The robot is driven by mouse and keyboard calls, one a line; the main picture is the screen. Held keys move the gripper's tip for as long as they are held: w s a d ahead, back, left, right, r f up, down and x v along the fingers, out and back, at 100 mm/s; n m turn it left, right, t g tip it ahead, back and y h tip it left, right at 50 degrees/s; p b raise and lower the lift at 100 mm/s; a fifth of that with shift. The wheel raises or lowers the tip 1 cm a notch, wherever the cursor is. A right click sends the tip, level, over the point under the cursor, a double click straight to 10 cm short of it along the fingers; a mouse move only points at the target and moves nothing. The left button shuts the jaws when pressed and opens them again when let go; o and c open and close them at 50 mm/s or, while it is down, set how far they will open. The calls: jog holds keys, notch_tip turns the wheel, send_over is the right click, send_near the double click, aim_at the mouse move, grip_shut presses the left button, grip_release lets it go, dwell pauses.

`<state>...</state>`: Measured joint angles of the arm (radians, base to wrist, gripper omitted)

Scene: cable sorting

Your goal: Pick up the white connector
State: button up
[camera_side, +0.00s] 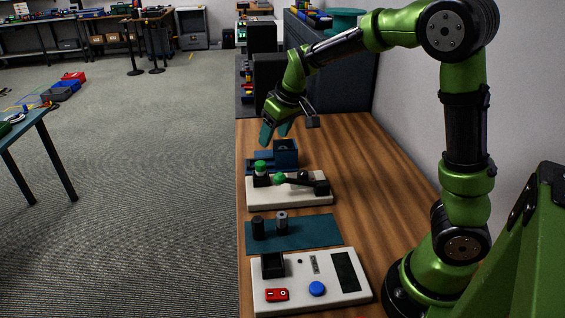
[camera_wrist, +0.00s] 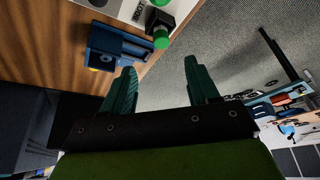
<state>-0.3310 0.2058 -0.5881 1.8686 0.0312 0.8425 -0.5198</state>
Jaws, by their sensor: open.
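My gripper (camera_side: 275,131) is open and empty, with its teal fingers pointing down above the far end of the wooden table. In the wrist view its two fingers (camera_wrist: 160,66) are spread apart with nothing between them. I cannot make out a white connector for certain in either view.
A teal mat (camera_side: 310,233) holds a black cylinder (camera_side: 257,228) and a grey cylinder (camera_side: 282,222). Nearest is a white panel (camera_side: 340,288) with a blue button, a red part and a black box. Bare wood lies right of these; the table's left edge drops to carpet.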

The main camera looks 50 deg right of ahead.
aim_at(262, 164)
jog(key=x, duration=1.3)
grip_shut()
